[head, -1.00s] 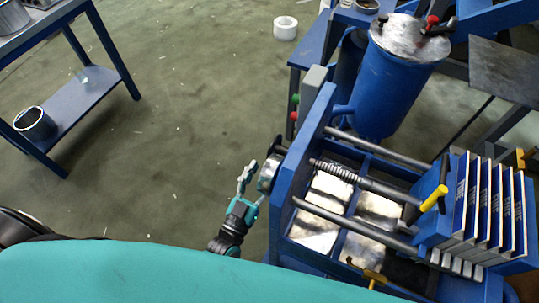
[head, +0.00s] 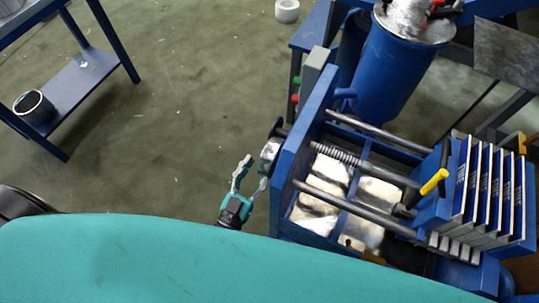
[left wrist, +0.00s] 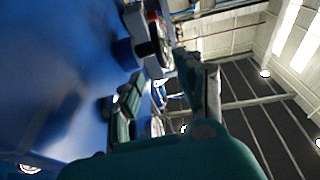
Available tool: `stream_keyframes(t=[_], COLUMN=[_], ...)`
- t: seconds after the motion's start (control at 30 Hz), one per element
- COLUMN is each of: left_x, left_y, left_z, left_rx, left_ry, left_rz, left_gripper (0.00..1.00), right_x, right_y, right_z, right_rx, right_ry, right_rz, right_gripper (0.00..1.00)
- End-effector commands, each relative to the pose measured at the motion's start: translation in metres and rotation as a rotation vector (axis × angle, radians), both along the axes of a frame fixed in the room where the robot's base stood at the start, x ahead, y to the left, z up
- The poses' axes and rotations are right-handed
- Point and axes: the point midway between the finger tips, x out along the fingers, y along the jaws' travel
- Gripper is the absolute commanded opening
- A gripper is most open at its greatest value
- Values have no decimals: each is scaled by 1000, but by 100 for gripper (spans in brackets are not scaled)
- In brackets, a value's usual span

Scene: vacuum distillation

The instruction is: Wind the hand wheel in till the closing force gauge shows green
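The blue press frame (head: 300,135) stands right of centre in the head view, with a threaded spindle (head: 340,153) running to its plates. At the frame's left end is the dark hand wheel (head: 277,128), seen nearly edge-on, with a silver round part (head: 269,151) beside it. My left gripper (head: 252,170) is just left of and below these, fingers spread, with nothing between them. I cannot tell whether a fingertip touches the silver part. In the left wrist view, a dark finger (left wrist: 190,78) shows near a round, red-marked part (left wrist: 155,33), possibly the gauge; its reading is unclear. My right gripper is out of view.
A stack of blue-and-white plates (head: 485,190) fills the press's right end, with a yellow-handled lever (head: 434,181) before it. A blue lidded vessel (head: 393,65) stands behind. A blue shelf table (head: 80,85) is at the left. The floor between is clear.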

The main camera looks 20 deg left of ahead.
Motion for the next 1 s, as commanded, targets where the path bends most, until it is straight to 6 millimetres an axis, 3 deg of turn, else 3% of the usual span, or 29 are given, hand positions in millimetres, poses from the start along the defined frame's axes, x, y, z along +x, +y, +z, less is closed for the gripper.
stream_keyframes(t=[0.23,0.37,0.47,0.67,1.0], left_x=[-35,-51,-52,-25,49], left_y=[-4,7,11,5,-9], left_z=[40,45,44,44,44], left_rx=[2,32,46,45,46], left_ry=[126,212,239,235,235], left_rz=[-18,-3,3,3,2], left_gripper=[37,37,37,37,37], right_x=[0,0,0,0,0], right_y=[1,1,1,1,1], right_z=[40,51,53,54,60], right_rx=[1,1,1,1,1], right_ry=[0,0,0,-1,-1], right_rz=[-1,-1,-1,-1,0], right_gripper=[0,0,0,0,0])
